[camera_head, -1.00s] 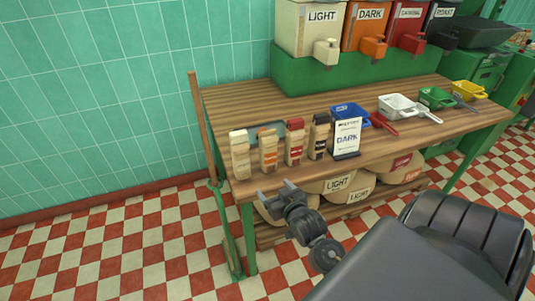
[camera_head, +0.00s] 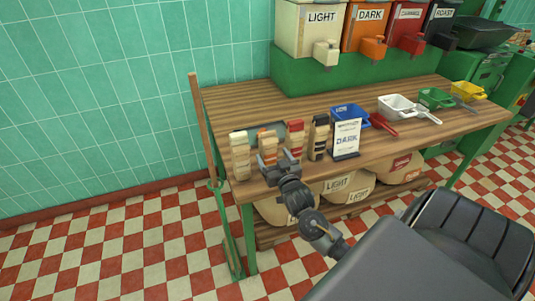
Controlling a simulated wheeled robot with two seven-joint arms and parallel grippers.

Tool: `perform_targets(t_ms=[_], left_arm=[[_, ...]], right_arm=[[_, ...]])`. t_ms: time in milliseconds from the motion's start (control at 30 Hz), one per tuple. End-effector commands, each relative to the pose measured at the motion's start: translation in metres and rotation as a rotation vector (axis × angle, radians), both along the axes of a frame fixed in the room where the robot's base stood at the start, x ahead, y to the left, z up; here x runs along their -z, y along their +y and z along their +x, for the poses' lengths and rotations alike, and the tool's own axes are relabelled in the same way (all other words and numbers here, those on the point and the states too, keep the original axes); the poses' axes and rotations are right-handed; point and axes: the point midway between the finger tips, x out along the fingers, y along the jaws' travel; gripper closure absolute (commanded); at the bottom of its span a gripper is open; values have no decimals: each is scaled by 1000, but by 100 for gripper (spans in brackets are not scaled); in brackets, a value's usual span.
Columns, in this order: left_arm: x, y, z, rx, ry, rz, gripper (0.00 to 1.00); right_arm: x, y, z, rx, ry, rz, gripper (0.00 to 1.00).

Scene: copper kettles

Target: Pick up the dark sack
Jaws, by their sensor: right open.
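Small upright sacks stand in a row on the near left of the wooden table: cream (camera_head: 240,156), orange-banded (camera_head: 268,143), red-topped (camera_head: 295,138) and black-topped (camera_head: 319,137). The orange-banded one matches the colour of the DARK dispenser (camera_head: 370,23); its own label is too small to read. My right gripper (camera_head: 279,157) is open and empty at the table's front edge, just in front of the orange-banded sack, and hides part of its lower right side. I cannot tell whether they touch. My left gripper is out of view.
A white sign card (camera_head: 346,138) stands right of the sacks. Blue (camera_head: 350,112), white (camera_head: 397,104) and green scoops lie farther right. Large sacks (camera_head: 350,188) lie on the shelf under the table. A wooden pole (camera_head: 199,125) leans at the table's left end.

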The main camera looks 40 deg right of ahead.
Motion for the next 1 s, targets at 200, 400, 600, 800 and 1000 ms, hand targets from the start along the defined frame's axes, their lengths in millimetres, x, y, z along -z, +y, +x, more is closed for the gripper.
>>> perform_targets(t_ms=[200, 400, 600, 800, 1000], left_arm=[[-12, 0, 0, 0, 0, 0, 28], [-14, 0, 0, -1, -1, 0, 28], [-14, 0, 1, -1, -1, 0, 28], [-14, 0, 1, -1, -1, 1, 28], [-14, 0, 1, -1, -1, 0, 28]], right_arm=[[-6, -8, 25, 0, -1, 0, 22], [-3, -15, 47, 0, 0, 1, 22], [-2, -16, 49, 0, 1, 1, 22], [-2, -16, 49, 0, 0, 1, 38], [-2, -15, 49, 0, 0, 1, 64]])
